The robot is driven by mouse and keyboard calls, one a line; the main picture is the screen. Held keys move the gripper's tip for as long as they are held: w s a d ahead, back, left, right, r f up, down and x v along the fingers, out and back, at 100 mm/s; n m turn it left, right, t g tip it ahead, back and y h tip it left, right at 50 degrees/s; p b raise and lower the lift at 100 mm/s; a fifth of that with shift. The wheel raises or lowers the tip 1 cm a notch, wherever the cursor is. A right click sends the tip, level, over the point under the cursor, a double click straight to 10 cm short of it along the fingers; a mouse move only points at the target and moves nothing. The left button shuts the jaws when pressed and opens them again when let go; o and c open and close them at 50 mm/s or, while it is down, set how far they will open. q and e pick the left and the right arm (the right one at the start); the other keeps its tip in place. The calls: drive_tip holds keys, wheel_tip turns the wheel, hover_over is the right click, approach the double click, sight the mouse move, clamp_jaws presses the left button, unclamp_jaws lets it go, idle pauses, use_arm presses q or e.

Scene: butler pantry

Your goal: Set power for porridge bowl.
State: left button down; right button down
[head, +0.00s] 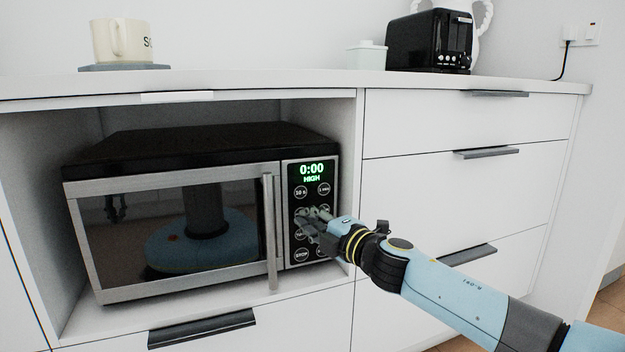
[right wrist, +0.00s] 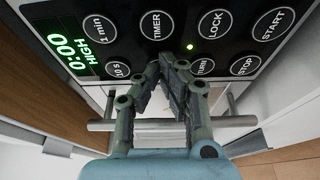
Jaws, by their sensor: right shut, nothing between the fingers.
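The microwave (head: 180,150) stands in an open cabinet bay with its door shut. Its display (head: 312,172) reads 0:00 and HIGH, also in the right wrist view (right wrist: 72,47). The control panel (right wrist: 180,47) has round buttons: 1 min, 10 s, TIMER, LOCK, START and STOP, plus one partly legible beside STOP (right wrist: 245,65). A small green light (right wrist: 190,46) is lit on it. My right gripper (head: 308,218) is shut and empty, fingertips (right wrist: 170,62) at the panel between the 10 s button and the partly legible one. Whether they touch is unclear. No porridge bowl shows.
The vertical door handle (head: 269,230) sticks out just left of the panel. A cream mug (head: 122,42) on a grey board, a black toaster (head: 428,42) and a small white container (head: 367,56) stand on the counter above. Drawers with dark handles fill the right.

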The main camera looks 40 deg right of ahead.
drive_tip(key=shift+w, duration=0.1)
idle(0.4)
drive_tip(key=shift+s, duration=0.3)
